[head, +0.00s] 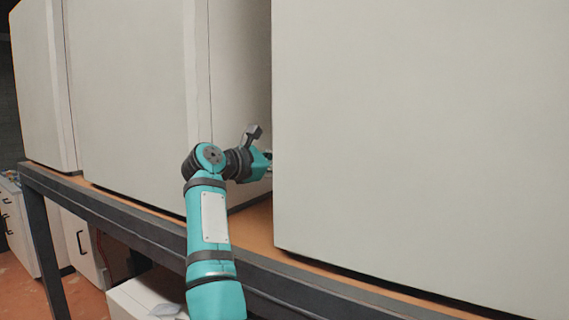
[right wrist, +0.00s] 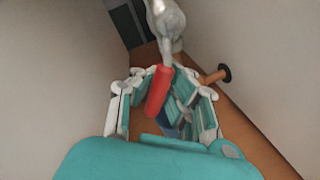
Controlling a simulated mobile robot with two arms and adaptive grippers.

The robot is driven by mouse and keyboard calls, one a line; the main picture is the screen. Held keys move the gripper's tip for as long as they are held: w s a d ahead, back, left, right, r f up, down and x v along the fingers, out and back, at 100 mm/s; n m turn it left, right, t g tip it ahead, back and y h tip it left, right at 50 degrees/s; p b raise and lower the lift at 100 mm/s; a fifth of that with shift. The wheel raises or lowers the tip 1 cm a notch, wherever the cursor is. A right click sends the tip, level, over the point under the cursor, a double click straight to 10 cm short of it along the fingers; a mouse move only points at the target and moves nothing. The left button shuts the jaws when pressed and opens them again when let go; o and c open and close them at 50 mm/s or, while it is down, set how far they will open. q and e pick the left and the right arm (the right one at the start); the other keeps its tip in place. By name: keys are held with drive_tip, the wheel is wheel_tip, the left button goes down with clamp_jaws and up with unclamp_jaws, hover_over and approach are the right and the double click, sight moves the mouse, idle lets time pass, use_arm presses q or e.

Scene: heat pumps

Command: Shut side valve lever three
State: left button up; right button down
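A red valve lever handle (right wrist: 158,92) hangs from a grey metal valve body (right wrist: 165,22) in the right wrist view. My right gripper (right wrist: 165,95) is open, with its white and teal fingers on either side of the red handle. The handle appears between the fingers, with a gap on the left; I cannot tell whether it touches the right fingers. In the head view my right gripper (head: 262,163) reaches into the gap between two large cabinets, and its fingertips are hidden by the right cabinet. The lever is hidden there. My left gripper is not in view.
The pale right cabinet (head: 420,140) and left cabinet (head: 135,110) make a narrow gap around my right arm. They stand on a wooden bench with a dark metal frame (head: 120,215). A copper-coloured pipe with a black end (right wrist: 217,75) sticks out just right of the lever.

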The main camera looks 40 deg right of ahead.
drive_tip(key=shift+a+f, duration=0.15)
drive_tip(key=shift+f, duration=0.1)
drive_tip(key=c, duration=1.3)
unclamp_jaws()
drive_tip(key=shift+a+r, duration=0.25)
drive_tip(key=shift+a, duration=0.1)
drive_tip(key=shift+o, duration=0.2)
drive_tip(key=shift+d, duration=0.3)
drive_tip(key=f+v, duration=0.1)
drive_tip(key=v, duration=0.6)
drive_tip(key=shift+a+r, duration=0.3)
drive_tip(key=shift+r, duration=0.2)
